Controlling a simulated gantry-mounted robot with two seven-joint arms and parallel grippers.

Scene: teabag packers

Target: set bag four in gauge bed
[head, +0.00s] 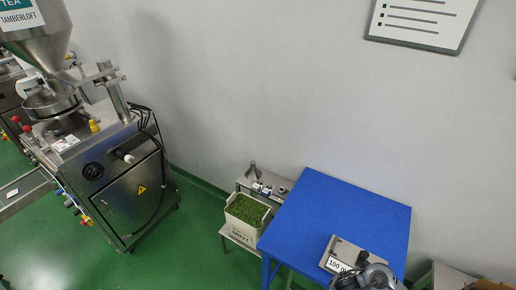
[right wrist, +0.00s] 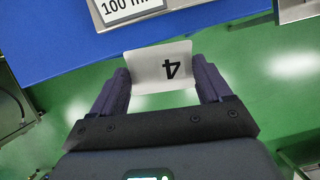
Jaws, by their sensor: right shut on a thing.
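My right gripper (right wrist: 160,82) is shut on bag four (right wrist: 150,62), a pale flat bag with a black 4 that appears upside down in the right wrist view. The bag spans the gap between the two dark fingers and extends a little past their tips. The gauge bed (head: 346,246), a metal plate with a white "100 mm" label, lies at the front of the blue table; its edge also shows at the top of the right wrist view (right wrist: 182,14). The bag is apart from it in that view. In the head view my right arm covers part of the bed and the bag is hidden. My left gripper is out of view.
The blue table (head: 335,205) is bare behind the gauge bed. A crate of green leaves (head: 236,228) stands on a low stand to its left. A steel filling machine (head: 110,185) stands farther left. Metal surfaces (head: 450,277) lie at the bottom right.

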